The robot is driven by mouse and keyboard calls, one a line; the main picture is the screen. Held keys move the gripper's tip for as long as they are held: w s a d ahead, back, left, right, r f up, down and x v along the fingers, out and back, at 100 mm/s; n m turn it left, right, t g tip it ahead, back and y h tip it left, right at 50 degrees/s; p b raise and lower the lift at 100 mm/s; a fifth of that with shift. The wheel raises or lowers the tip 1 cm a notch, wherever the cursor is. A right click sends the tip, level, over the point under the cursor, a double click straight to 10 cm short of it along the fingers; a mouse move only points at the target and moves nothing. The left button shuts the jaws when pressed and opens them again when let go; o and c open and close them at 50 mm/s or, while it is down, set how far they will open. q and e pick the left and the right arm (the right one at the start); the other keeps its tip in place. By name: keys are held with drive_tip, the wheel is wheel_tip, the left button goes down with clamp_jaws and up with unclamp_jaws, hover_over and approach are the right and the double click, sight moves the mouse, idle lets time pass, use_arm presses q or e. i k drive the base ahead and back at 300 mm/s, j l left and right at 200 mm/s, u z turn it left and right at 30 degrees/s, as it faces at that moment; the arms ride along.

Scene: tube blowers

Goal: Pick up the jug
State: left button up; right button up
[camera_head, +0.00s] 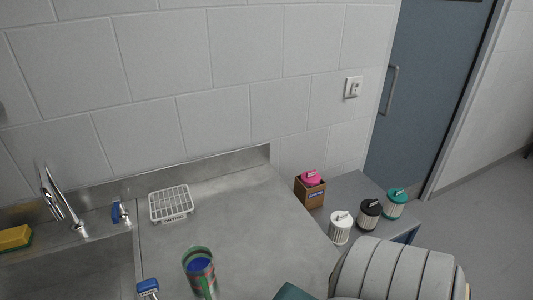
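A grey ribbed arm part, likely mine, comes in at the bottom right. Neither gripper shows in the view.
The steel counter (255,225) holds a white wire rack (171,204) and blue-topped items (148,288). A sink with a tap (62,205) and yellow sponge (15,238) is at left. A low side table bears a brown box (310,194) and lidded canisters (341,228).

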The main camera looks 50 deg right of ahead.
sight(198, 264)
drive_tip(key=z, duration=1)
drive_tip(key=u, duration=1.25)
drive_tip(key=z, duration=1.25)
